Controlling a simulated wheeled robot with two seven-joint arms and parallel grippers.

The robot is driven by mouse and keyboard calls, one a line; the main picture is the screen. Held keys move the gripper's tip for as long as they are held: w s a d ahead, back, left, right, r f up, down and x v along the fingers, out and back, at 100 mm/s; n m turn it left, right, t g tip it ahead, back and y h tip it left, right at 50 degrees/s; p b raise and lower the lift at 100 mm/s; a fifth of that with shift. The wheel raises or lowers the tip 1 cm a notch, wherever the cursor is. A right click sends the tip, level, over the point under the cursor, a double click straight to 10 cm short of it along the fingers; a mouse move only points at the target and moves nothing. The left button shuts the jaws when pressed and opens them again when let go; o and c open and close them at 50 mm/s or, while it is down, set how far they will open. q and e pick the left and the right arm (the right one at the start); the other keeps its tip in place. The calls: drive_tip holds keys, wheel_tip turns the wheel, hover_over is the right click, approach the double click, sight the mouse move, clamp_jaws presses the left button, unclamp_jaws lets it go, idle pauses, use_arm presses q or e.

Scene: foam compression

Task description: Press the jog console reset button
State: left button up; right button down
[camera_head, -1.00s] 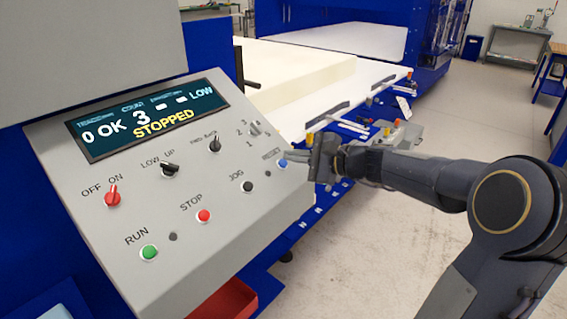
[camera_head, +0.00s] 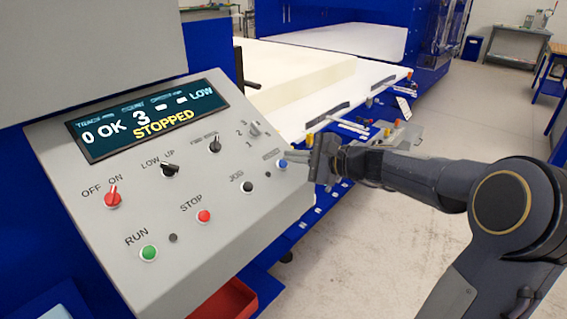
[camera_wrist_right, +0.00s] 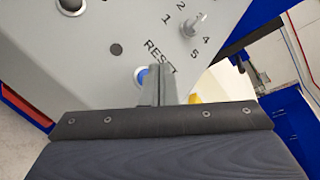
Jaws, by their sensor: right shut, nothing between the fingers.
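The grey jog console (camera_head: 222,235) has a sloped panel with a display (camera_head: 147,119) reading "STOPPED". The blue reset button (camera_head: 282,163) sits at the panel's right end; it also shows in the right wrist view (camera_wrist_right: 141,77), beside the RESET label and partly hidden by the fingers. My right gripper (camera_head: 290,157) is shut and empty, its fingertips at the button. In the right wrist view its fingers (camera_wrist_right: 160,72) overlap the button's right side; I cannot tell whether they touch it. My left gripper is not in view.
Other controls share the panel: a black jog button (camera_head: 247,187), red stop button (camera_head: 204,215), green run button (camera_head: 148,253) and a numbered selector (camera_head: 255,129). A red bin (camera_head: 228,301) is below the console. A white foam block (camera_head: 305,75) lies on the machine bed behind.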

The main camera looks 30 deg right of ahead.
drive_tip(key=shift+f, duration=0.1)
idle(0.5)
drive_tip(key=shift+w+a+f+b, duration=0.1)
drive_tip(key=shift+w+f+b, duration=0.15)
drive_tip(key=shift+b, duration=0.25)
drive_tip(key=shift+w+a+f+b, duration=0.1)
drive_tip(key=shift+w+f+b, duration=0.05)
drive_tip(key=shift+f+b, duration=0.3)
idle(0.4)
drive_tip(key=shift+r, duration=0.1)
drive_tip(key=shift+s+d+r+p, duration=0.2)
drive_tip(key=shift+s+r+p, duration=0.25)
drive_tip(key=shift+r, duration=0.2)
drive_tip(key=r+p, duration=0.1)
drive_tip(key=s+r+p, duration=0.1)
drive_tip(key=r, duration=0.1)
drive_tip(key=s+d+r+p, duration=0.1)
drive_tip(key=shift+s+r, duration=0.15)
idle(0.5)
drive_tip(key=shift+a, duration=0.1)
idle(0.6)
